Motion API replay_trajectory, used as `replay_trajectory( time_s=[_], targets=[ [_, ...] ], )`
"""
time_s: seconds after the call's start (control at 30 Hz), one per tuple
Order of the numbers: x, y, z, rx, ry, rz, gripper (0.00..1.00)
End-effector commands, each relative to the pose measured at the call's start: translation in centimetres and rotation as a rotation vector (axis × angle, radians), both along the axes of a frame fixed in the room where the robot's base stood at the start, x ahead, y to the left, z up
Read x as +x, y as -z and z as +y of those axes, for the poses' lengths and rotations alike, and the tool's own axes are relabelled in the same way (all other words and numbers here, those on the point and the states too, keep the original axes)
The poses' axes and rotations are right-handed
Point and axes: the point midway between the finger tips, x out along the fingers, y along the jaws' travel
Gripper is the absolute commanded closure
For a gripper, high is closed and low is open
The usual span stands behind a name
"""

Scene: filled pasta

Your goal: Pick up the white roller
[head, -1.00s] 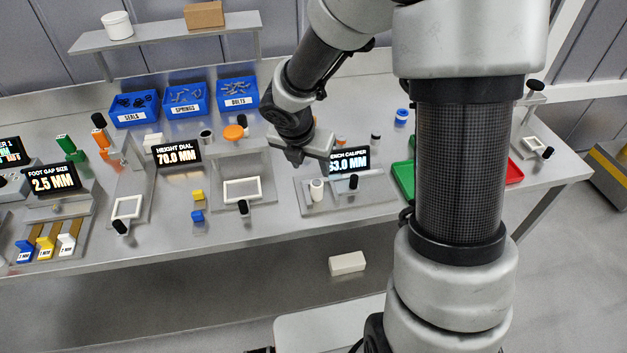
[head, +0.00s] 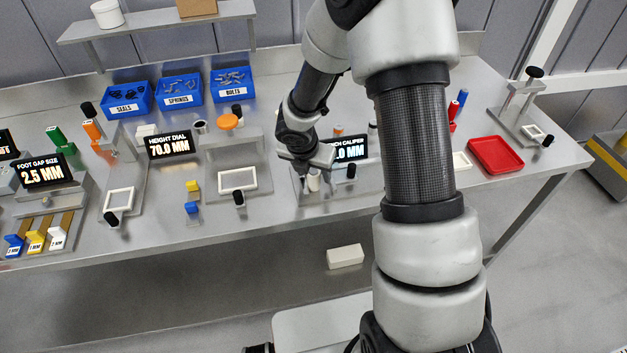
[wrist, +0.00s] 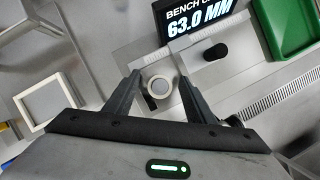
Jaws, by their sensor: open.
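The white roller (head: 314,181) stands upright on the bench caliper's grey plate, in front of the caliper display (head: 350,148). In the wrist view the roller (wrist: 158,87) shows from above as a round white piece with a grey centre. My gripper (head: 306,172) is open, directly above or around the roller. In the wrist view the two dark fingers of my gripper (wrist: 158,80) lie on either side of the roller, with gaps to both. I cannot tell how far the fingertips reach down beside it.
A black knob (wrist: 217,52) stands close to the right finger. A green tray (wrist: 283,30) lies farther right in the wrist view. A white frame (head: 238,181) lies to the left on the bench. A red tray (head: 495,155) is at the right.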

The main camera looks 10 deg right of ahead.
Motion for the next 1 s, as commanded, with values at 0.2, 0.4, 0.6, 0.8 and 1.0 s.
replay_trajectory(
  time_s=[0.2, 0.4, 0.6, 0.8, 1.0],
  targets=[
    [0.0, -0.1, 0.0, -0.001, 0.000, -0.001, 0.60],
    [0.0, -0.1, 0.0, -0.001, 0.000, -0.001, 0.94],
    [0.0, -0.1, 0.0, -0.001, 0.000, -0.001, 1.00],
    [0.1, -2.0, -0.1, -0.001, 0.002, -0.004, 1.00],
    [0.1, -6.2, -0.1, 0.000, 0.002, -0.006, 1.00]
  ],
)
